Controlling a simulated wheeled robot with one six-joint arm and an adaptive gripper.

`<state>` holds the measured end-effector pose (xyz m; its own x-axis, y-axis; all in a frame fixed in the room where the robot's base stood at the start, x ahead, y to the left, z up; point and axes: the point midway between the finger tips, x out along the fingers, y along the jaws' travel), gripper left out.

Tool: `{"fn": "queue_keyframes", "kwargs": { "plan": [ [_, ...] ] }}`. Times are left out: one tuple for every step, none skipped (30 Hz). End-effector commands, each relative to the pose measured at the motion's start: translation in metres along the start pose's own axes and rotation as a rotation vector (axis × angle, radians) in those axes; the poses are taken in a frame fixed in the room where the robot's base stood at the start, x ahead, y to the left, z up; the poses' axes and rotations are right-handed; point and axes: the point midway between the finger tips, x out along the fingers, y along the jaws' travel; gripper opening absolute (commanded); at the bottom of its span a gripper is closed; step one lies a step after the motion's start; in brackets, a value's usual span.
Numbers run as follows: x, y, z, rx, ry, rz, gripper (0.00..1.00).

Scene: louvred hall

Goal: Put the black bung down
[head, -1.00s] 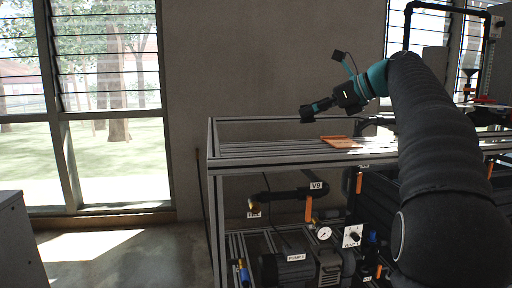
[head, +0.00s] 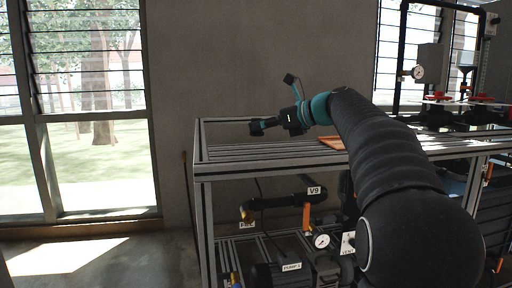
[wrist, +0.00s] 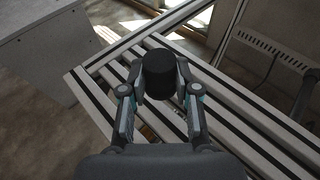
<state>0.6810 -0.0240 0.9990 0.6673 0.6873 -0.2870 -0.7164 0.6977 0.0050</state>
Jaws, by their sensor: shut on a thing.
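The black bung (wrist: 159,74) is a dark, short cylinder between the fingertips of my gripper (wrist: 160,88) in the wrist view. My gripper is shut on it, one finger on each side. Beneath it in the wrist view are the slatted metal rails of the bench top (wrist: 235,120); I cannot tell how large the gap is. In the head view my gripper (head: 268,126) is over the left part of the bench top, and the bung is a small dark shape (head: 256,127) at its left end.
An orange-brown board (head: 332,142) lies on the bench right of my gripper. Below are pipes labelled V9 (head: 290,198) and a gauge (head: 321,240). A grey cabinet (wrist: 40,55) stands beyond the bench's left edge in the wrist view.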

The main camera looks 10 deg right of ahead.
Motion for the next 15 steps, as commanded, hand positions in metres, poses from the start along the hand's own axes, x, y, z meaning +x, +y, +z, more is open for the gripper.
{"fn": "queue_keyframes", "kwargs": {
  "plan": [
    [0.008, 0.001, -0.003, 0.000, 0.000, 0.001, 0.00],
    [0.011, 0.002, -0.004, 0.000, 0.000, 0.001, 0.00],
    [0.015, 0.002, -0.004, 0.000, 0.000, 0.001, 0.00],
    [0.017, 0.002, -0.005, 0.000, 0.000, -0.001, 0.00],
    [0.018, 0.002, -0.005, 0.000, 0.000, -0.002, 0.00],
    [0.019, 0.002, -0.006, 0.000, 0.000, -0.003, 0.00],
    [0.019, 0.001, -0.007, 0.001, 0.000, -0.003, 0.00],
    [0.020, 0.001, -0.008, 0.001, 0.000, -0.003, 0.00],
    [0.021, 0.001, -0.011, 0.002, 0.000, -0.003, 0.00],
    [0.022, 0.001, -0.014, 0.002, 0.000, -0.003, 0.00],
    [0.023, 0.001, -0.018, 0.003, 0.000, -0.003, 0.00],
    [0.025, 0.001, -0.023, 0.003, 0.001, -0.002, 0.00],
    [0.026, 0.002, -0.028, 0.003, 0.001, -0.003, 0.00],
    [0.027, 0.001, -0.032, 0.003, 0.001, -0.003, 0.00],
    [0.029, 0.001, -0.038, 0.004, 0.001, -0.003, 0.00]
  ]
}}
